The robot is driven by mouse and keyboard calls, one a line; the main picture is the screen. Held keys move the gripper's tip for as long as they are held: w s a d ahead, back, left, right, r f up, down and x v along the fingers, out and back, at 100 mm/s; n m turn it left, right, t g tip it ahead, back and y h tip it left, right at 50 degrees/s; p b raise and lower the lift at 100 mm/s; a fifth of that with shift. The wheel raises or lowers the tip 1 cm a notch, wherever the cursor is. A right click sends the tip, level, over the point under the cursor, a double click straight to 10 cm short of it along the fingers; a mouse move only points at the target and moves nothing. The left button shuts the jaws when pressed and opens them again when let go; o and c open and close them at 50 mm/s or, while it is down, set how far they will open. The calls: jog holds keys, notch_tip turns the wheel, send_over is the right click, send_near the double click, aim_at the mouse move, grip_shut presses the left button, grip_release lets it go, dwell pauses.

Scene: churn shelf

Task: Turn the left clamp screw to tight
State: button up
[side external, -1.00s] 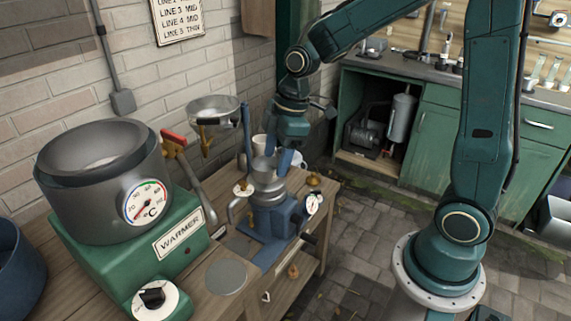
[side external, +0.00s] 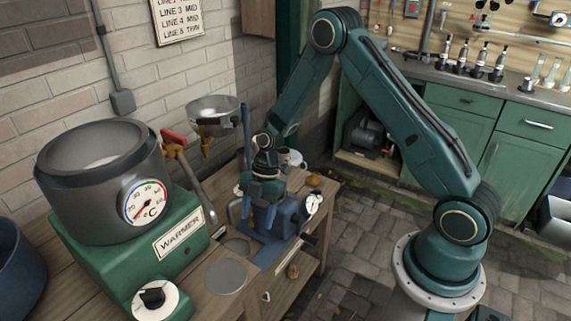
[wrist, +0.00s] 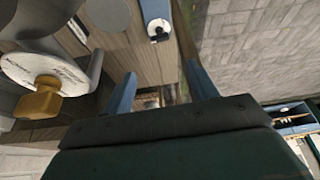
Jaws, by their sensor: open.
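A blue clamp stand (side external: 285,222) stands on the wooden bench, partly hidden behind my gripper (side external: 260,212). Its left white disc (side external: 239,190) shows only in part beside my wrist; its knob is hard to make out. A brass knob (side external: 314,181) shows on the right. In the wrist view, a brass knob (wrist: 38,103) sits on a white lettered disc (wrist: 50,72) at the left, outside my fingers; I cannot tell which side's screw this is. My gripper also shows there (wrist: 161,90), open, fingers apart with nothing gripped between them.
The green warmer (side external: 185,240) with its grey pot (side external: 100,180) stands left. A metal bowl (side external: 213,108) on a bracket hangs behind. A white dial (side external: 313,203) is on the stand's right; a black-pointered dial (wrist: 156,27) shows in the wrist view. Paved floor is right.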

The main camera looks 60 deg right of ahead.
jog(key=shift+f, duration=0.5)
jog(key=x, duration=1.3)
jog(key=shift+a+f, duration=0.2)
jog(key=shift+f, duration=0.15)
jog(key=c, duration=1)
